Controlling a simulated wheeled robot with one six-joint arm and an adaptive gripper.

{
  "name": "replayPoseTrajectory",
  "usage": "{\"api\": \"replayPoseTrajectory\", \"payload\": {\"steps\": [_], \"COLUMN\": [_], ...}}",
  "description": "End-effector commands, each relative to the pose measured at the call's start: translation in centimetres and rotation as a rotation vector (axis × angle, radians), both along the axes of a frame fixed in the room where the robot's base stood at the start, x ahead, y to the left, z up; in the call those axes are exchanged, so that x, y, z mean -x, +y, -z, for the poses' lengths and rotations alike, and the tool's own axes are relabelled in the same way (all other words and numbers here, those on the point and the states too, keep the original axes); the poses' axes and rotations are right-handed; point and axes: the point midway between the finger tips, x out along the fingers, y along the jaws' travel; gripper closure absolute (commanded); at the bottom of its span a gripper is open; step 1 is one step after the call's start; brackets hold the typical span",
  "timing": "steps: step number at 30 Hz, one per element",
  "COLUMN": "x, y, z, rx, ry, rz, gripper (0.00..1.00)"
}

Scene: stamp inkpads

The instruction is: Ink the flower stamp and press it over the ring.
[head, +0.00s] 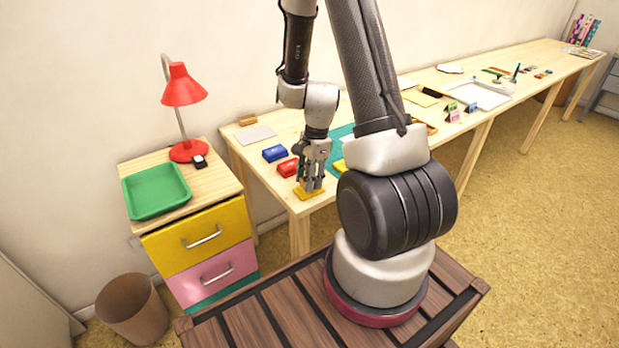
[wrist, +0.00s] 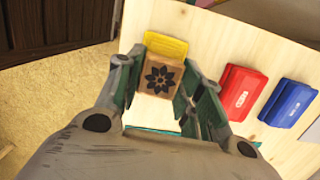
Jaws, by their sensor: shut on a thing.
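My gripper (head: 312,173) is low over the near left corner of the long table. In the wrist view my gripper (wrist: 158,92) is shut on the flower stamp (wrist: 160,76), a wooden block with a dark flower picture on its top. The stamp is over or on a yellow inkpad (wrist: 166,44); I cannot tell whether they touch. The yellow inkpad also shows in the head view (head: 309,193), below my fingers. A red inkpad (head: 288,167) and a blue inkpad (head: 275,153) lie beside it, and they show in the wrist view as well. I cannot make out the ring.
A green mat (head: 340,131) lies partly behind my arm. A grey sheet (head: 255,134) and a small wooden block (head: 247,120) lie at the table's back left. A drawer cabinet with a green tray (head: 155,190) and a red lamp (head: 187,150) stands left.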

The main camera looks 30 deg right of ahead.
Motion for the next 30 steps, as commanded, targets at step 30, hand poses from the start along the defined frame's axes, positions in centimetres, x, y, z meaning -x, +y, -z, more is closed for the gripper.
{"api": "replayPoseTrajectory", "payload": {"steps": [30], "x": [0.1], "y": [0.0], "z": [-1.2], "rx": [0.000], "ry": [0.002], "rz": [0.000], "gripper": [0.80]}}
